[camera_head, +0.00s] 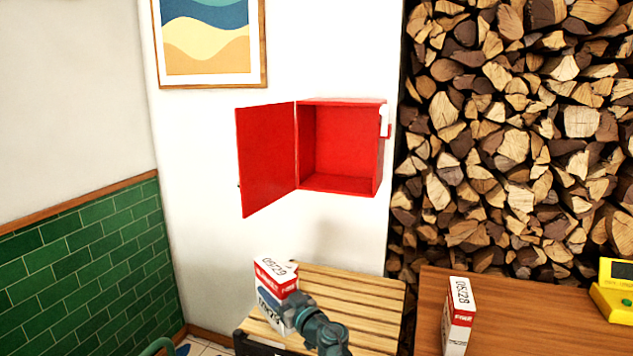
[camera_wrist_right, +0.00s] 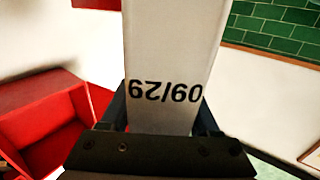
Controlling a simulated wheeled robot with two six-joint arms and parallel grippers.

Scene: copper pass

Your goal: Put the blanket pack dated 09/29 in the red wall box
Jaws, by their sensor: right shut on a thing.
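The blanket pack dated 09/29 (camera_head: 271,284) is white with red and blue print. It also shows in the right wrist view (camera_wrist_right: 170,50), with its date upside down. My right gripper (camera_head: 300,318) is shut on it; the jaws show on either side of the pack in the wrist view (camera_wrist_right: 162,118). The pack is at the left side of the slatted table, below the red wall box (camera_head: 340,145). I cannot tell whether it touches the table. The box is empty, and its door (camera_head: 267,158) stands open to the left. My left gripper is not in view.
The slatted wooden table (camera_head: 365,300) has bare room. Stacked firewood (camera_head: 520,140) fills the right.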

